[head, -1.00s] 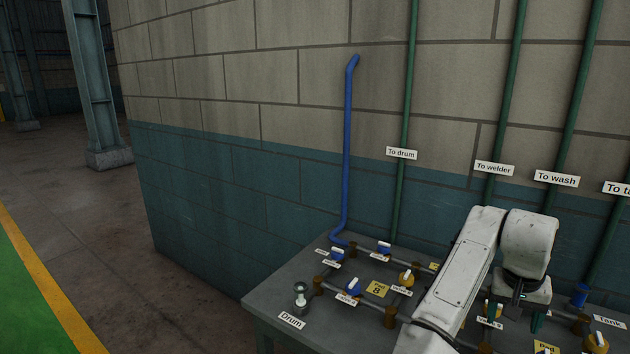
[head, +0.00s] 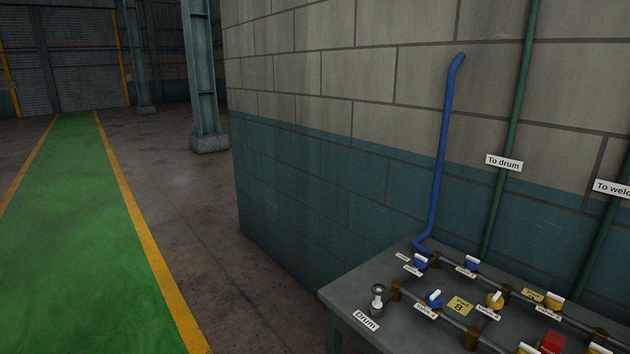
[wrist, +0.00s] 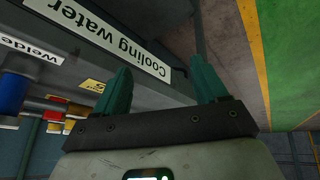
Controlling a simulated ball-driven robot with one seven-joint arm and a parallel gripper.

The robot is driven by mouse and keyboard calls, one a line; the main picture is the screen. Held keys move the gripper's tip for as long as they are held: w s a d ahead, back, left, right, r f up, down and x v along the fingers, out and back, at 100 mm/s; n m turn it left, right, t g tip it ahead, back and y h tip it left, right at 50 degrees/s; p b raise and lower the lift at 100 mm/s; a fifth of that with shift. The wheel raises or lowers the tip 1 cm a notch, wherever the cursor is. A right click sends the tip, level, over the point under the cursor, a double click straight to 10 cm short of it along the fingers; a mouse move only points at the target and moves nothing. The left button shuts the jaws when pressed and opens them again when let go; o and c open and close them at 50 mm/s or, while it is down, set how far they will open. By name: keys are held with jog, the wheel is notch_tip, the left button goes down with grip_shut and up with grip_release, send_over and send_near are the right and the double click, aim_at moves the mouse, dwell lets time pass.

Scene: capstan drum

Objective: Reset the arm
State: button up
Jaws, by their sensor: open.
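My gripper (wrist: 160,90) shows in the wrist view with its two green fingers spread apart and nothing between them. Past the fingers are a "Cooling water" sign (wrist: 108,38) on the bench's edge and bare floor. My arm and gripper are out of the head view now.
In the head view the grey bench (head: 350,295) at the lower right carries pipes, blue and yellow valves, a red part (head: 552,342) and a "Drum" label (head: 366,320). A block wall (head: 330,170) stands behind it. A green walkway (head: 90,230) and open floor lie to the left.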

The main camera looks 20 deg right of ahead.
jog(key=s+a+f+n+y, duration=0.15)
jog(key=s+a, duration=0.25)
jog(key=a, duration=0.4)
jog(key=s+d+f+g, duration=0.1)
jog(key=s+f+g, duration=0.2)
jog(key=s+f, duration=0.3)
jog(key=s, duration=0.2)
jog(key=shift+s+d+f+g, duration=0.15)
jog(key=shift+s+d+g, duration=0.15)
jog(key=shift+g, duration=0.1)
jog(key=shift+y, duration=0.25)
